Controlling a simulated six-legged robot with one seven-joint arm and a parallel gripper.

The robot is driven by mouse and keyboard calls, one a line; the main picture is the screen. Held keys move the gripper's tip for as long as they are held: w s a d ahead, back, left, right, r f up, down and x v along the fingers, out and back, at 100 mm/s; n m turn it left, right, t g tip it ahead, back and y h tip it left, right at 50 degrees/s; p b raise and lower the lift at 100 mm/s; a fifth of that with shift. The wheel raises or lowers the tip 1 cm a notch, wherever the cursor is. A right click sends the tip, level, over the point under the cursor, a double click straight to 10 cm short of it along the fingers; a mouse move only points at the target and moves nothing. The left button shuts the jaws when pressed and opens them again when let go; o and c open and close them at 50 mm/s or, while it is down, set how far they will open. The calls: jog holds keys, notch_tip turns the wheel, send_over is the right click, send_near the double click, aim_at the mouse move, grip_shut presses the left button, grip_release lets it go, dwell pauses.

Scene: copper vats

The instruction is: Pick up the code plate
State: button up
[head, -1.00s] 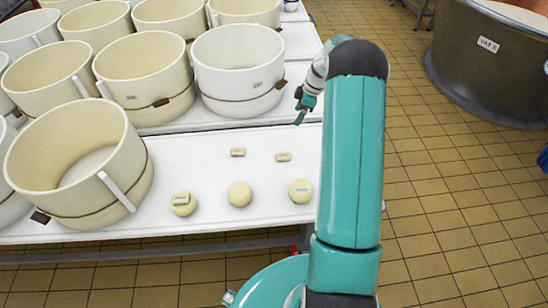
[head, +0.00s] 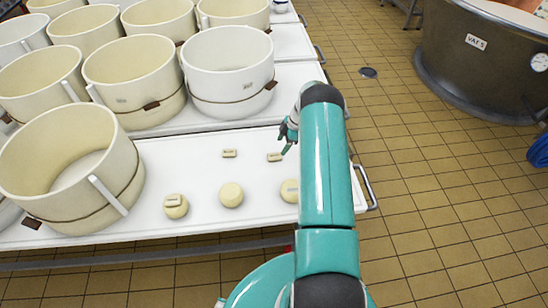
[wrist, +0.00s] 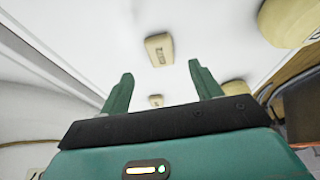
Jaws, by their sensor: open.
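Two small cream code plates with dark lettering lie flat on the white table: a left one (head: 229,153) and a right one (head: 274,157). My gripper (head: 286,151) is beside the right plate in the head view, partly hidden by my arm. In the wrist view my open gripper (wrist: 160,74) shows two green fingers with nothing held. A lettered plate (wrist: 158,48) appears just beyond the fingertips, and a smaller-looking plate (wrist: 155,101) appears between the fingers. I cannot tell the exact height of my gripper above the table.
Pale round cheeses stand nearer me: one with a plate on top (head: 175,206), a bare one (head: 231,195), and one partly behind my arm (head: 289,190). Large cream tubs (head: 70,165) crowd the left and back. A copper vat (head: 480,60) stands at right beyond open tiled floor.

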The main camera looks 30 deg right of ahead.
aim_at(275, 155)
jog(key=x, duration=0.6)
jog(key=shift+a+f, duration=0.2)
jog(key=shift+f, duration=0.15)
jog(key=shift+c, duration=0.4)
jog(key=c, duration=1)
